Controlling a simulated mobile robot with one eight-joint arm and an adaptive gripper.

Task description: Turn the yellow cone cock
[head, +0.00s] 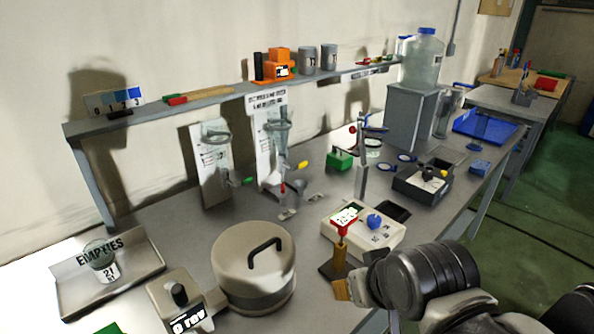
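The yellow cock (301,165) is a small yellow handle on the right side of the right-hand glass cone (279,135), which is mounted on a white panel by the wall. Its handle slants slightly upward to the right. A green cock (247,181) sits on the left-hand cone (217,140). My gripper (345,288) is at the lower right, near the bench's front edge, below and well apart from the yellow cock. My dark wrist hides most of it, so its opening and any hold are unclear.
A shelf (215,97) runs above.

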